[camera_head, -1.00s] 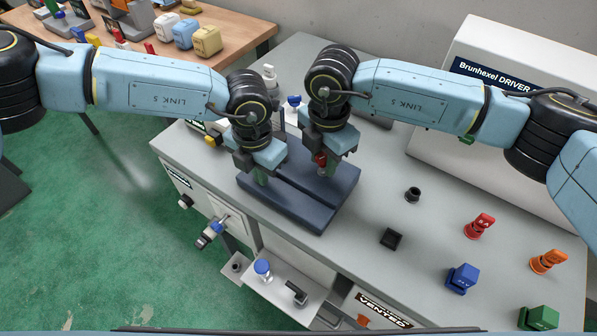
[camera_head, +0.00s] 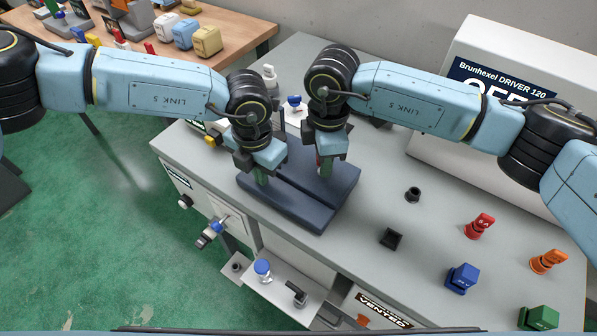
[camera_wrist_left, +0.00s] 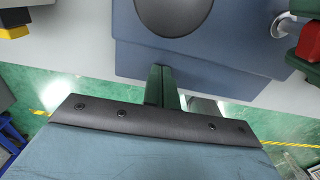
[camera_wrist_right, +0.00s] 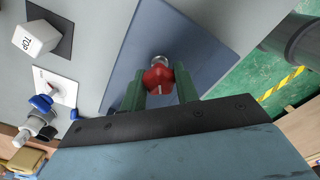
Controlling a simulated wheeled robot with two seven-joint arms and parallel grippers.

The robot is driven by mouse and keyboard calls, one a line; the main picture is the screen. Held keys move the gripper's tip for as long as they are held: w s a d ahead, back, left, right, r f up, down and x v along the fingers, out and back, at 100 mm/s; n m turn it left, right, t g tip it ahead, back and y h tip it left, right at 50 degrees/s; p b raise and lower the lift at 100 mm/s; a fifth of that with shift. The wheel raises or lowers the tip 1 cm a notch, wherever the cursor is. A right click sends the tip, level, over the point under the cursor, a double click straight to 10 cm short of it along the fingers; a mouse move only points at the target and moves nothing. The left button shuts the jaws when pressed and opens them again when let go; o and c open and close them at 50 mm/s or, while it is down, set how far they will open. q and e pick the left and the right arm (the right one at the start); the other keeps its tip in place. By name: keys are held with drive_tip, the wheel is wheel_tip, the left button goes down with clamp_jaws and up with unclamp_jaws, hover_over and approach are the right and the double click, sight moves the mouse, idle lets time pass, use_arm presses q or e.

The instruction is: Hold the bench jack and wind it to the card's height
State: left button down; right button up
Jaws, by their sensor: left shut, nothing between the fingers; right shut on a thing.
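The bench jack is a dark blue two-part slab (camera_head: 300,205) on the grey bench, in the middle of the head view. Its red knob (camera_wrist_right: 157,76) sits on a silver shaft in the right wrist view. My right gripper (camera_head: 325,170) is shut on this knob, a green finger on each side. My left gripper (camera_head: 262,177) is shut and empty over the slab's left part. In the left wrist view its green fingers (camera_wrist_left: 162,88) are together at the slab's edge, near a round dark disc (camera_wrist_left: 172,14). I cannot make out a height card for certain.
A white driver box (camera_head: 510,110) stands at the back right. Red (camera_head: 479,226), orange (camera_head: 548,262), blue (camera_head: 462,279) and green (camera_head: 539,318) pieces stand on the right. A blue-topped piece (camera_head: 263,268) is on a lower shelf in front.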

drive_tip(key=shift+d, duration=0.1)
drive_tip(key=o, duration=1)
drive_tip(key=shift+r, duration=2)
drive_tip(key=shift+c, duration=0.3)
